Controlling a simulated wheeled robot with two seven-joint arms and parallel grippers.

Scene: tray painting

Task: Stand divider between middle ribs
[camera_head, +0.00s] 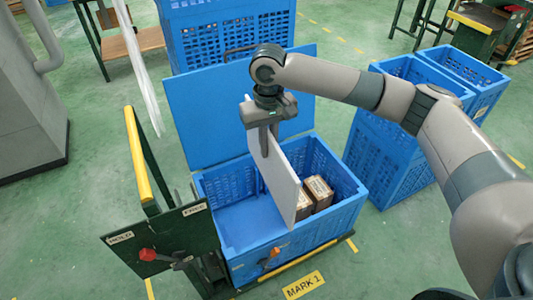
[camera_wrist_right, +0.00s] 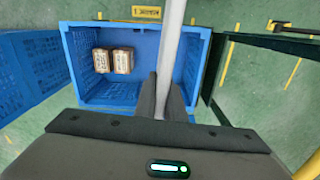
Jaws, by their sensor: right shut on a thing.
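My right gripper (camera_head: 268,143) is shut on the top edge of a thin pale divider panel (camera_head: 277,178) above the open blue crate (camera_head: 343,208). The panel hangs roughly upright, its lower part inside the crate outline, between the empty left side and the boxes on the right. In the right wrist view the divider (camera_wrist_right: 171,45) shows edge-on between the fingers (camera_wrist_right: 167,98), crossing the crate (camera_wrist_right: 88,28). The middle ribs cannot be made out, and whether the panel's lower edge touches the floor cannot be told. My left gripper is not in view.
Two brown boxes (camera_head: 318,189) lie in the crate's right side. A raised blue lid (camera_head: 205,115) stands behind. A dark panel with a red-knobbed lever (camera_head: 148,254) and yellow rail (camera_head: 138,155) stand left. Stacked blue crates (camera_head: 385,140) stand right.

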